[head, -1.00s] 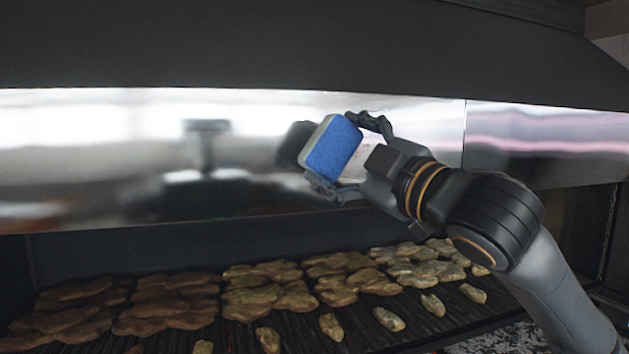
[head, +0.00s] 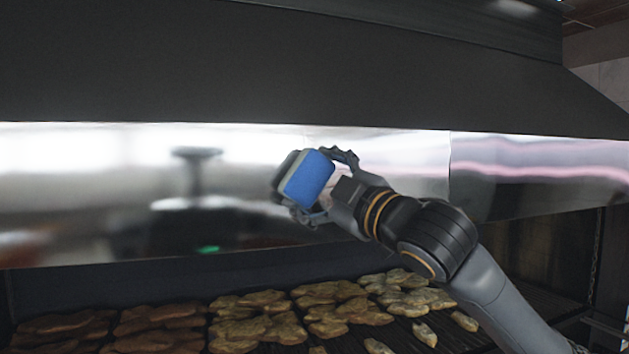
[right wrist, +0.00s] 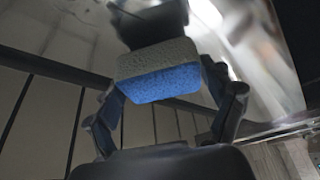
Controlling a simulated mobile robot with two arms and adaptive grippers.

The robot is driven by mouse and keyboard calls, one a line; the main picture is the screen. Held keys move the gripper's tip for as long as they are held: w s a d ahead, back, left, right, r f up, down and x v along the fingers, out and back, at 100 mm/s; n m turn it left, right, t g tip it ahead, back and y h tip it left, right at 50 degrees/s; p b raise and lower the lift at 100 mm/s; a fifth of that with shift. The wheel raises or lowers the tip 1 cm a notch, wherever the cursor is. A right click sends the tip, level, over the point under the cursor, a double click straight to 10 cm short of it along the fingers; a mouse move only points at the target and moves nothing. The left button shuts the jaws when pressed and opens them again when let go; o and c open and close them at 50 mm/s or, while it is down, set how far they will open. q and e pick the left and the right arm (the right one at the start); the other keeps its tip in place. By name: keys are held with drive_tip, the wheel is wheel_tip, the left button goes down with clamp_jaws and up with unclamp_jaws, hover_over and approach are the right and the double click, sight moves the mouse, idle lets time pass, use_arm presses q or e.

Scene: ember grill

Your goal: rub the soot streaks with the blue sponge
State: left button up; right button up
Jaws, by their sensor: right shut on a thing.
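The blue sponge (head: 307,178) has a blue foam side and a pale grey side. My right gripper (head: 318,184) is shut on it, one finger on each edge, in front of the shiny metal hood panel (head: 400,160). The grey side faces the panel, and a dark reflection shows right beside it. I cannot tell whether the sponge touches the panel. In the right wrist view the sponge (right wrist: 165,83) sits between both fingers. I cannot make out clear soot streaks; the sponge and gripper hide part of the panel. My left gripper is not in view.
Below the panel, the grill holds several pieces of browned meat (head: 250,325). The dark hood (head: 250,65) slopes above the panel. A vertical seam (head: 450,175) divides the panel to the right of my gripper. The panel's left stretch is clear.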

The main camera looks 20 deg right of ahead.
idle(0.4)
drive_tip(key=shift+w+p, duration=0.45)
drive_tip(key=shift+w, duration=0.5)
drive_tip(key=shift+d+p, duration=0.85)
drive_tip(key=shift+d, duration=4.85)
drive_tip(key=shift+a, duration=5.85)
drive_tip(key=shift+d, duration=0.1)
